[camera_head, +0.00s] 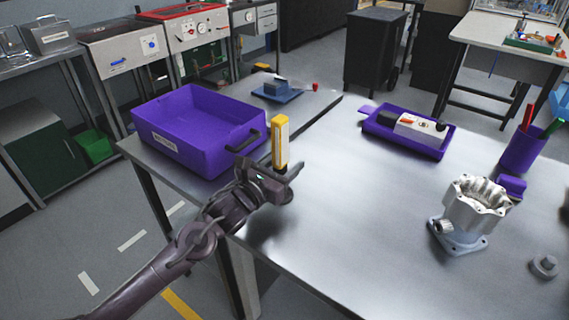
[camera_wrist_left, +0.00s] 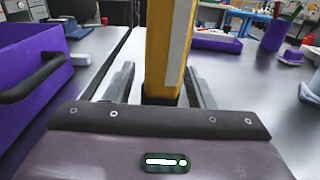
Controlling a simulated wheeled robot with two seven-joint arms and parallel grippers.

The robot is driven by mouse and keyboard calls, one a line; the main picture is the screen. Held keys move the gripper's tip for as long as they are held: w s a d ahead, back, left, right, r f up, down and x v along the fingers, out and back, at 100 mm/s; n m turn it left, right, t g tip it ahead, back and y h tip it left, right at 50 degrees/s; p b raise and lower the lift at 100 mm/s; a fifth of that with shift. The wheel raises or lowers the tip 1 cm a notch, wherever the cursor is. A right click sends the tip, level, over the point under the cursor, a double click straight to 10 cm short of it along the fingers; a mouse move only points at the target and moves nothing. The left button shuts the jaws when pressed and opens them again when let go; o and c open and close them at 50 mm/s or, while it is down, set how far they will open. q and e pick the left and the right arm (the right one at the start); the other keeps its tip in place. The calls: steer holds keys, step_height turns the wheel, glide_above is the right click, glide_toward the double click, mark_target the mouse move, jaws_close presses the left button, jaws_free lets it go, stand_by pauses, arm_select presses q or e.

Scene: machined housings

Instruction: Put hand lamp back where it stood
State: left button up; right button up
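The hand lamp (camera_head: 281,142) is a yellow upright bar with a white strip on its face and a dark lower end. It stands upright near the left edge of the table, just right of the purple bin. It also shows in the left wrist view (camera_wrist_left: 169,45). My left gripper (camera_head: 272,170) is low at the lamp's foot, with a finger on each side of it. In the left wrist view the fingers (camera_wrist_left: 160,72) look spread, with a visible gap on the left side of the lamp. The lamp's foot is partly hidden in the head view. My right gripper is out of view.
The purple bin (camera_head: 160,138) with a black handle stands close left of the gripper. A purple tray (camera_head: 375,130) with a device, a metal housing (camera_head: 470,215) and a purple pen cup (camera_head: 522,150) are on the table (camera_head: 350,215). The table's middle is clear.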

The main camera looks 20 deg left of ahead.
arm_select(q)
steer(key=shift+r, duration=0.25)
steer(key=shift+s+a+f, duration=0.15)
steer(key=shift+s+f, duration=0.05)
steer(key=shift+s, duration=0.1)
steer(key=b+v, duration=0.1)
steer(key=v, duration=0.9)
steer(key=shift+s+r, duration=0.1)
steer(key=shift+s+a+r, duration=0.1)
steer(key=shift+s+a, duration=0.1)
steer(key=shift+s, duration=0.35)
